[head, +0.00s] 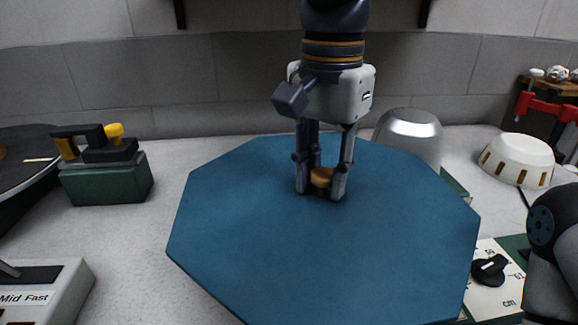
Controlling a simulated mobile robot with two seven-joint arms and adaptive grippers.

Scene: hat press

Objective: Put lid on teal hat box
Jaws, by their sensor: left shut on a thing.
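A large blue-teal octagonal lid (330,245) fills the middle of the head view, its flat top facing up toward me. A small wooden knob (321,178) stands on it behind its middle. My left gripper (321,190) comes down from above and is shut on this knob, with a finger on each side. The sides of the hat box do not show; the lid hides whatever is below it, so I cannot tell whether it touches a box. My right gripper is not in view.
A green block with a black and yellow tool (107,180) stands at left. A grey metal dome (408,132) is behind the lid. A white slotted bowl (517,160), a dial panel (495,275) and a red clamp (548,105) are at right. A "Mid Fast" control box (45,290) is at lower left.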

